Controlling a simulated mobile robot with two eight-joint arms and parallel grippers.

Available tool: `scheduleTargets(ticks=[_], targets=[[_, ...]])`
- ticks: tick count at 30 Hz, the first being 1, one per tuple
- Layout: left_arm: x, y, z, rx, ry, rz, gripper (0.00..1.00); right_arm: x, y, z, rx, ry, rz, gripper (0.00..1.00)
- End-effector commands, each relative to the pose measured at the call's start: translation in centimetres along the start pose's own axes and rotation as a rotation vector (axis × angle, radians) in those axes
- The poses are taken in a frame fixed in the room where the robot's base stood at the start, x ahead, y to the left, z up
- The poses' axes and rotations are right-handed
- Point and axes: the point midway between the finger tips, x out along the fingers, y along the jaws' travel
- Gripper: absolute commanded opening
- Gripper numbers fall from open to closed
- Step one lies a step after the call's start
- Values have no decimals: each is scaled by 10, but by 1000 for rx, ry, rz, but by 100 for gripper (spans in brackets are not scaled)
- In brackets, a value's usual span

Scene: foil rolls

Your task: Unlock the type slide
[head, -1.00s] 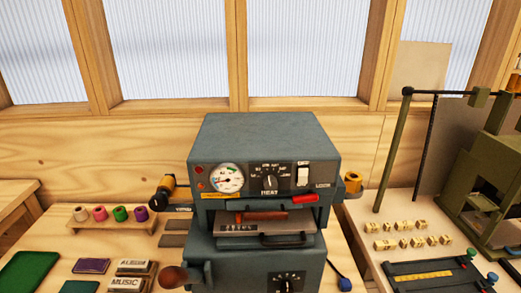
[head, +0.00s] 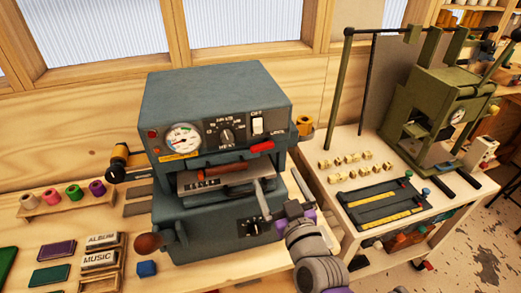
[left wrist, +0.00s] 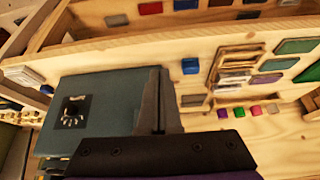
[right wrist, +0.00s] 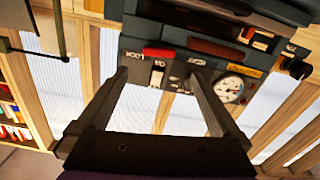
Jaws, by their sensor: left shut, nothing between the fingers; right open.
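The grey-blue foil press (head: 215,110) stands on the bench. Its red lock lever (head: 261,147) sits at the right of the front panel, below the white switch, and also shows in the right wrist view (right wrist: 158,53). The type slide (head: 205,183) with small letters lies in the press opening, under a red-brown bar. My right gripper (head: 263,188) is in front of the opening, below and apart from the lever. In the right wrist view its open fingers (right wrist: 158,75) point toward the panel, empty. My left gripper (left wrist: 162,75) is shut and empty, outside the head view.
Foil rolls on a rack (head: 62,197), stamp pads and type boxes (head: 99,260) lie left of the press. A dark round handle (head: 149,243) sticks out at its lower left. A side table with a green press (head: 440,105) stands right.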

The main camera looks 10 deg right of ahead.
Motion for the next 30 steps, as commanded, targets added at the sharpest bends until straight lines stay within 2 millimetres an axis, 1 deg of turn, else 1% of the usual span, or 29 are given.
scheduleTargets(ticks=[5,8,18,21,25,30], targets=[[0,0,-1,1,0,0,0,12,1,-2,-2,7,5,100],[-1,0,-1,1,1,0,0,24,1,-2,-2,7,4,100],[-5,0,-6,1,5,0,0,76,1,-3,-2,7,4,100],[-6,0,-7,1,6,0,0,89,1,-3,-1,7,3,100],[-6,0,-8,1,7,0,0,101,1,-2,-1,6,3,100],[-7,0,-8,1,8,0,0,107,1,-2,-1,6,3,100]])
